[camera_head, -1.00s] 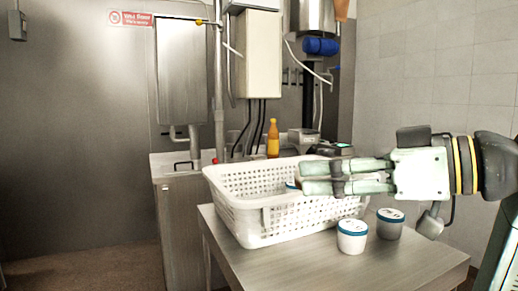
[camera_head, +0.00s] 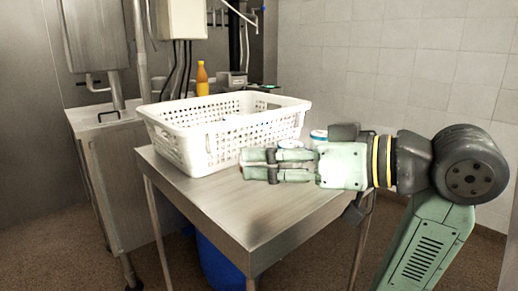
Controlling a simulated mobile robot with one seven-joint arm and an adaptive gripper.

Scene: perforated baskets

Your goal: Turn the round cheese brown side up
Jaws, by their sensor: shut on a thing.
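My gripper (camera_head: 250,165) points left, in front of the right part of the basket's near side in the picture. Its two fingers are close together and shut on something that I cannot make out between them. I cannot identify the round cheese in this view. The white perforated basket (camera_head: 195,150) stands on the steel table, and its near wall hides much of its floor.
The steel table (camera_head: 215,205) is bare in front of the basket. A tub with a blue-rimmed lid (camera_head: 318,134) stands behind my gripper, and another whitish lid (camera_head: 291,144) shows just above the fingers. An orange bottle (camera_head: 202,80) stands behind the basket.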

